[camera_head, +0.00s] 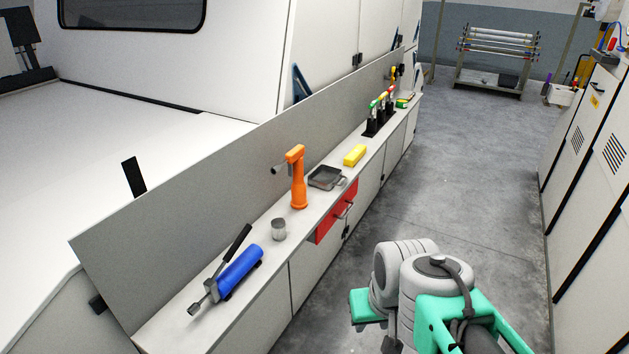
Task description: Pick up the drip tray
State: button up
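The drip tray (325,179) looks to be the shallow dark grey tray on the narrow light ledge. It lies flat between the orange upright tool and the yellow block, with a small handle-like part at its right. Nothing touches it from above. My arm, grey and green, shows at the bottom right, well apart from the tray. The fingers of my gripper do not show.
A red drawer (335,213) juts out below the tray. The grey floor (470,190) is clear between ledge and right-hand cabinets (590,140).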

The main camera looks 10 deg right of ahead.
aim_at(324, 177)
jog(key=z, duration=1.4)
jog(key=i, duration=1.05)
jog(key=u, duration=3.55)
jog(key=i, duration=0.5)
jog(key=z, duration=0.05)
